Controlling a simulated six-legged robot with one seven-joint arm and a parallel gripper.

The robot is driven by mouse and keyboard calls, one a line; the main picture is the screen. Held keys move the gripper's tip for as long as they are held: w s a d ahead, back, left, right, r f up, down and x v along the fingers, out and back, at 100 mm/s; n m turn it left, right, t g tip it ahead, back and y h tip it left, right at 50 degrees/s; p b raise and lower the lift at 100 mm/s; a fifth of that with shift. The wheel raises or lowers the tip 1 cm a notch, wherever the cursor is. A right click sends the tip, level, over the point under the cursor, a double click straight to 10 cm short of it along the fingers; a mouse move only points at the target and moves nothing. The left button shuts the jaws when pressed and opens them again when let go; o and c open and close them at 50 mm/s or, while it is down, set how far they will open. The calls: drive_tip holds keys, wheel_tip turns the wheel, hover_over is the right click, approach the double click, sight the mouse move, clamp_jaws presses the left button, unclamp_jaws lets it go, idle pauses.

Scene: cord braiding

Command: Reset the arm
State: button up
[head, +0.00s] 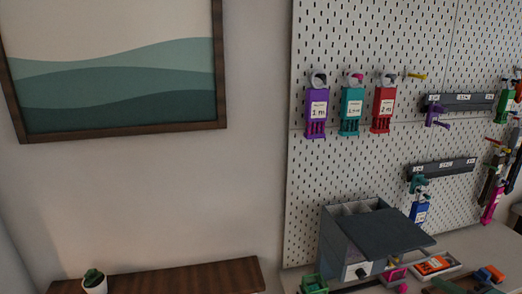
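My arm and gripper do not show in the head view. The view is tilted and takes in a wall and a white pegboard (390,170) on the right. On the pegboard hang a purple tagged holder (316,115), a teal one (350,112) and a red one (383,110), each with a white label and a round top. A yellow peg (417,76) beside them is bare.
A grey box with compartments and a dark slanted lid (385,235) stands on the bench at the lower right. Small coloured parts and a tray (450,267) lie beside it. Dark labelled racks (460,103) hang further right. A potted plant (94,281) stands near a brown wooden surface (190,279), lower left.

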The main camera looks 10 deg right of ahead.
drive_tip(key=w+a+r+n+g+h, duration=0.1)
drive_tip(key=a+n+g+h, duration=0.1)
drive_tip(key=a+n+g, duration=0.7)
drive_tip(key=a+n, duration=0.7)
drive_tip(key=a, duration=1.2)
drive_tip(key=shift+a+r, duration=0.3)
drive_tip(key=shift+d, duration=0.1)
